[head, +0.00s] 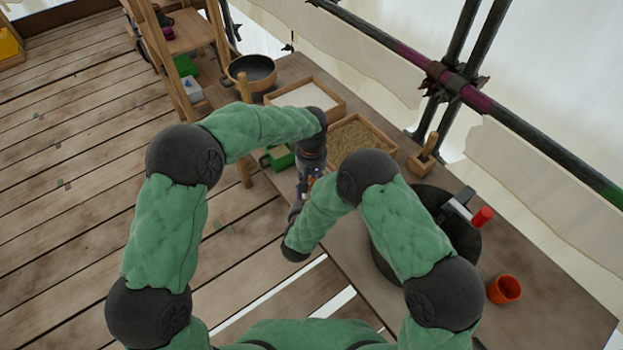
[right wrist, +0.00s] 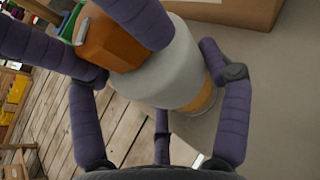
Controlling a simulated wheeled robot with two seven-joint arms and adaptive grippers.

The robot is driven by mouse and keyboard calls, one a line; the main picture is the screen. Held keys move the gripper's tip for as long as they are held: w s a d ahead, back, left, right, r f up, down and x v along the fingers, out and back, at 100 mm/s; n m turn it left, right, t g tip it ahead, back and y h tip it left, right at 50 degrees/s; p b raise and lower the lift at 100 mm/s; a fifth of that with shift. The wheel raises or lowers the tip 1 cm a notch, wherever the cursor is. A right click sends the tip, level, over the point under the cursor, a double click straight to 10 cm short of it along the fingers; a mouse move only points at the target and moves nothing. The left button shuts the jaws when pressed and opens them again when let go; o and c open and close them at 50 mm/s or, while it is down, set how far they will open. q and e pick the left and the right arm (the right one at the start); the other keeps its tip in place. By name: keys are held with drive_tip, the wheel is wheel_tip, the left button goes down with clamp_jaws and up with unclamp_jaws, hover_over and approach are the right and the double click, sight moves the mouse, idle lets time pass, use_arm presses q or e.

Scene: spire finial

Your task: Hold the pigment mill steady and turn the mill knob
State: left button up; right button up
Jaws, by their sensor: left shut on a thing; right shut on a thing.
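The pigment mill is mostly hidden between my two grippers in the head view; only a small orange patch (head: 311,183) shows. In the right wrist view the mill has a pale grey rounded body (right wrist: 165,72), an orange-brown block-like part (right wrist: 118,38) and a tan band (right wrist: 201,98). My left gripper (head: 312,150) comes from above, and its purple fingers close around the orange-brown part. My right gripper (head: 297,208) comes from below, and its fingers are on both sides of the grey body. Which part is the knob I cannot tell.
A green box (head: 280,157) sits near the grippers. Scaffold poles (head: 455,85) run behind.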

use_arm(q)
drive_tip(key=m, duration=0.5)
drive_tip(key=shift+m, duration=0.3)
drive_tip(key=m, duration=2.9)
drive_tip(key=shift+m, duration=2.6)
